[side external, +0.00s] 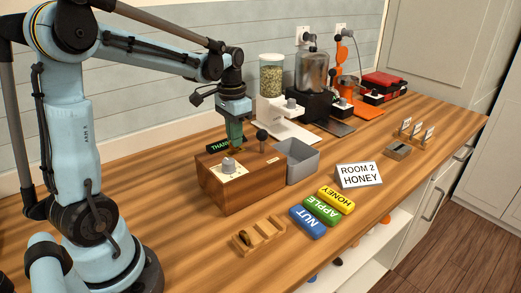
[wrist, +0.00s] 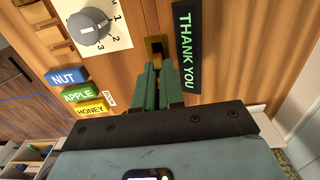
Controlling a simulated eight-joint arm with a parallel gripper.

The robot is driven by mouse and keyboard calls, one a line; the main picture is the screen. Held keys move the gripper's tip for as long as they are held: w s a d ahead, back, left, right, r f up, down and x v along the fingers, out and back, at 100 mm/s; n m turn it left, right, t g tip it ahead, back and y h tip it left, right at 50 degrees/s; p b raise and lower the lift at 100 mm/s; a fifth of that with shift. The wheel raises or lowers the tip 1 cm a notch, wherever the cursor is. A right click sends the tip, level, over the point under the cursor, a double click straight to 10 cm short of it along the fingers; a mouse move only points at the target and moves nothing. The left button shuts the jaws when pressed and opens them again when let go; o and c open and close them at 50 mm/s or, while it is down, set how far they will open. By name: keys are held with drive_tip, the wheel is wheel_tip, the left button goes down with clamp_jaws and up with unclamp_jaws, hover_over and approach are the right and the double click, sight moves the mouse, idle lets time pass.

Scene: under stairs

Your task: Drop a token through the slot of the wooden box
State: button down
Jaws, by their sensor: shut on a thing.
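The wooden box (side external: 230,190) stands on the counter, with a dial on a pale plate and a dark THANK YOU sign (wrist: 187,45) on top. A brass-edged slot (wrist: 155,45) shows in the wrist view, just beyond my fingertips. My gripper (side external: 235,146) points down over the box top, close above it. In the wrist view its green fingers (wrist: 158,72) are nearly together beside the sign and shut on a token. The token itself is hidden between the fingers, so I cannot tell whether it enters the slot.
A wooden rack (side external: 262,234) with a dark round piece at its left end lies in front of the box. NUT, APPLE and HONEY blocks (side external: 322,207) lie to its right. A grey bin (side external: 300,163) stands beside the box, and a ROOM 2 HONEY card (side external: 358,175) stands further right.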

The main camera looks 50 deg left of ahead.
drive_tip(key=shift+f, duration=0.75)
idle(0.3)
drive_tip(key=c, duration=0.7)
unclamp_jaws()
drive_tip(key=shift+r, duration=0.1)
drive_tip(key=shift+r, duration=2.9)
